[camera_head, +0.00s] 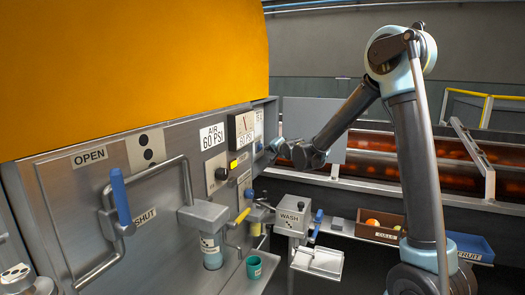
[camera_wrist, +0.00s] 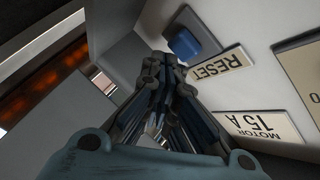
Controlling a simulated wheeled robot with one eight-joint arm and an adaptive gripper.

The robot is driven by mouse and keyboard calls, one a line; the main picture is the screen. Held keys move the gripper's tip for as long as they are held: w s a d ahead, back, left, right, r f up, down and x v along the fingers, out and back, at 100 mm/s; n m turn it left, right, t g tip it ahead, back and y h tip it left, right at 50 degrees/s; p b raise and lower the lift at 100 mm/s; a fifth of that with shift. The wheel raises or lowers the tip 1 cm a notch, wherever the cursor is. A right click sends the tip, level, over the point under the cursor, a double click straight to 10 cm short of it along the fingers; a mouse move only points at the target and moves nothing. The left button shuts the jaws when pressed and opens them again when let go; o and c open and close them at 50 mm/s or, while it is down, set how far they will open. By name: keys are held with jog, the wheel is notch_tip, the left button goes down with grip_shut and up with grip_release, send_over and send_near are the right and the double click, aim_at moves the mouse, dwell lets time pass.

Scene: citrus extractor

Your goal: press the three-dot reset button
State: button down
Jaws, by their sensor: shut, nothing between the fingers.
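A blue button (camera_wrist: 184,45) stands out from the pale panel in the wrist view. An upside-down RESET label (camera_wrist: 218,67) sits beside it. No three-dot mark can be made out on or near this button. My gripper (camera_wrist: 164,66) is shut and empty, with its fingertips close to the left of the button in the picture. Whether they touch it cannot be told. In the head view my arm reaches to the far end of the steel panel (camera_head: 75,205), where my gripper is small and partly hidden. A pale plate with black dots (camera_head: 147,148) is on the nearer panel.
A MOTOR 15 A label (camera_wrist: 262,126) lies below RESET. A blue-handled lever (camera_head: 121,196) juts from the near panel. A grey plate (camera_wrist: 65,110) is close to my gripper's left.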

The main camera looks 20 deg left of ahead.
jog(key=shift+a+r, duration=0.1)
jog(key=shift+a, duration=0.5)
dwell(0.5)
jog(key=shift+d, duration=0.65)
jog(key=shift+s+d, duration=0.15)
jog(key=shift+d, duration=1.35)
jog(key=shift+s+d, duration=0.15)
jog(key=shift+d, duration=1.3)
